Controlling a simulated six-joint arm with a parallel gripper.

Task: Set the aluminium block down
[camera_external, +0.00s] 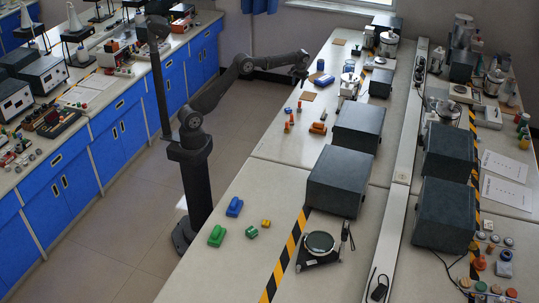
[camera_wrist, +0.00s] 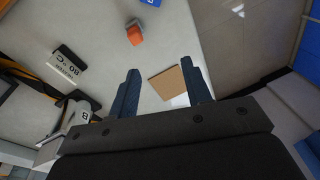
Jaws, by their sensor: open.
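My gripper (camera_external: 301,82) is at the end of the outstretched arm, over the left edge of the right-hand bench. In the wrist view its two dark fingers (camera_wrist: 159,70) are spread apart. A brown square pad (camera_wrist: 170,83) lies on the bench and shows between the fingers; a brown pad (camera_external: 308,96) also shows just below the gripper in the external view. A small bright patch lies between the fingers below the pad; I cannot tell whether it is the aluminium block or bare surface. I cannot make out the block clearly in either view.
An orange block (camera_wrist: 134,34) lies beyond the fingers. Small orange pieces (camera_external: 318,128) and dark grey boxes (camera_external: 358,126) stand on the bench. The bench's left edge drops to the floor (camera_external: 240,120). A second brown pad (camera_external: 339,42) lies farther back.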

